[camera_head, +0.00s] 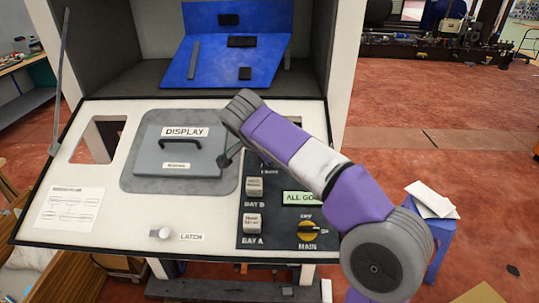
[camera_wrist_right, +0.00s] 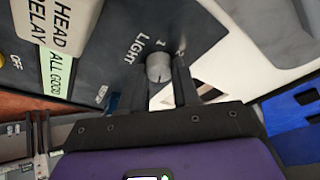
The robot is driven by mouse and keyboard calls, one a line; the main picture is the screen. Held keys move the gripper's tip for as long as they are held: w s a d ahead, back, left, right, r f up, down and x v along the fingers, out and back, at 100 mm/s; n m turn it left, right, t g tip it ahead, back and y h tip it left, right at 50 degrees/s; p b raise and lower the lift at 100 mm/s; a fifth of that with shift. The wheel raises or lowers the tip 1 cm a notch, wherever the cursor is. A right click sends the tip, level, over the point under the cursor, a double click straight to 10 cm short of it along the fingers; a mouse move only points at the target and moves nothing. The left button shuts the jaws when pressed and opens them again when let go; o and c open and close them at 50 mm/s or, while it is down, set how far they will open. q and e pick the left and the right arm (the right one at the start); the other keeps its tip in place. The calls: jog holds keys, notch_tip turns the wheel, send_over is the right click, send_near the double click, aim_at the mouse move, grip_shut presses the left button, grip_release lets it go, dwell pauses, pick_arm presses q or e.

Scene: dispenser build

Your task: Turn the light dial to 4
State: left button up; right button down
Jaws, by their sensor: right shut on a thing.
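The light dial (camera_wrist_right: 159,66) is a small grey round knob on the dark panel, beside the printed word LIGHT. In the head view my right gripper (camera_head: 230,156) reaches down to the upper part of the dark panel (camera_head: 252,228), and my arm hides the dial. My left gripper is not in view.
The sloping white board (camera_head: 110,222) bears a DISPLAY cover (camera_head: 176,160) with a black handle, a LATCH knob (camera_head: 162,234), BAY A and BAY B switches, an ALL GOOD label and a yellow MAIN dial (camera_head: 307,231). A blue tilted plate (camera_head: 215,60) stands behind.

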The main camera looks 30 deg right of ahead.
jog(key=c, duration=0.8)
grip_release()
jog(key=p+v, duration=0.1)
jog(key=v, duration=0.6)
jog(key=shift+s+a+r+p, duration=0.15)
jog(key=shift+r+p, duration=0.15)
jog(key=shift+p, duration=0.1)
